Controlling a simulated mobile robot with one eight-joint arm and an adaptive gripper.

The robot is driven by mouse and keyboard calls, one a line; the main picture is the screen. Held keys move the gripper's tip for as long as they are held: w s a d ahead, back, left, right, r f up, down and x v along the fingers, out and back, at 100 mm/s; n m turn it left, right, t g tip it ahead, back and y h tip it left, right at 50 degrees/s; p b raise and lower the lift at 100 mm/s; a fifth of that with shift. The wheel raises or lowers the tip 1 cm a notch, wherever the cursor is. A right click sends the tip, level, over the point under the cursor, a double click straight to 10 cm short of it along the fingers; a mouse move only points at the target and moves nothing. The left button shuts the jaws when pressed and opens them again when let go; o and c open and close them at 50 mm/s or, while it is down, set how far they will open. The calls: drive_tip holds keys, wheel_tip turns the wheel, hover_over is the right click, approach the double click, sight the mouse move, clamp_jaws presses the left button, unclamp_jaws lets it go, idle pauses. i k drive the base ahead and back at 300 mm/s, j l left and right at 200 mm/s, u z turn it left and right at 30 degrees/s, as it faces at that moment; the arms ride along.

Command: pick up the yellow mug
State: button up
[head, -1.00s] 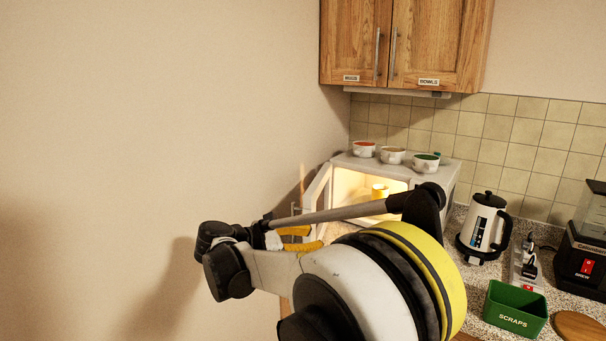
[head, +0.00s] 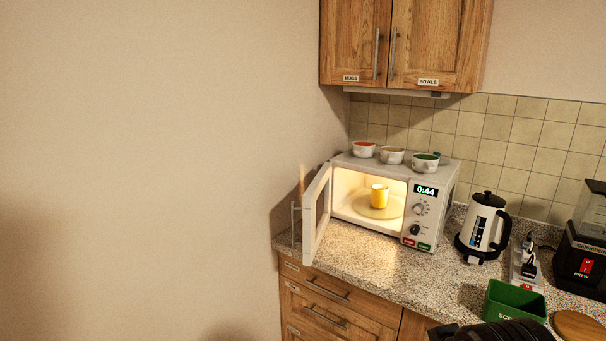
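The yellow mug (head: 379,196) stands upright on the round turntable (head: 366,209) inside the lit microwave (head: 434,213). The microwave door (head: 317,215) is swung open to the left, and the display reads 0:44. Nothing blocks the view of the mug. My gripper cannot be made out in the head view. Only a dark part of my arm shows at the bottom right edge, well away from the microwave.
Several items crowd the counter to the right: a white kettle (head: 484,225), a power strip (head: 526,264), a green scraps bin (head: 515,299) and a coffee maker (head: 583,255). Three bowls (head: 393,156) sit on the microwave. The counter before the microwave (head: 365,250) is clear.

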sight(380, 192)
drive_tip(key=i+j+z, duration=0.15)
drive_tip(key=j, duration=0.3)
drive_tip(key=i+j+z, duration=0.15)
drive_tip(key=j, duration=0.3)
drive_tip(key=i+j+z, duration=0.1)
drive_tip(key=j, duration=0.4)
drive_tip(key=i+j+z, duration=0.15)
drive_tip(key=j, duration=0.3)
drive_tip(key=j+z, duration=0.15)
drive_tip(key=j, duration=0.35)
